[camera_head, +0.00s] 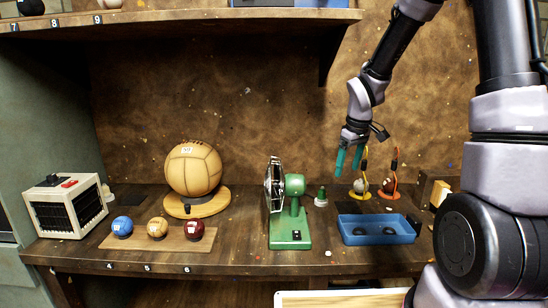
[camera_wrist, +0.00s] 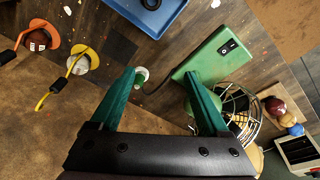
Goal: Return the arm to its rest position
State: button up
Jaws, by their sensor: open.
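My gripper (camera_head: 348,158) has two green fingers and hangs above the right part of the wooden bench, behind the blue tray. It is open and empty; the wrist view shows the two fingers (camera_wrist: 165,95) spread apart with nothing between them but a small white-and-green object (camera_wrist: 141,75) lower down on the bench. My arm reaches in from the right side of the head view and bends down to the gripper.
A green fan (camera_head: 290,215) stands left of my gripper. A blue tray (camera_head: 376,239) holds dark round items. Yellow (camera_head: 363,192) and orange (camera_head: 391,190) hooked stands hold balls behind it. A large tan ball (camera_head: 193,168), small balls on a board (camera_head: 160,238) and a heater (camera_head: 66,207) stand left.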

jog(key=s+d+r+m+t+y, duration=0.1)
jog(key=s+r+m+t, duration=0.3)
jog(key=s+r+m, duration=0.6)
jog(key=s+d+r, duration=0.1)
jog(key=s+r, duration=1)
jog(key=r, duration=0.1)
jog(key=shift+s+d+m+t, duration=0.2)
jog(key=shift+s+m+t, duration=0.1)
jog(key=shift+s+t, duration=0.1)
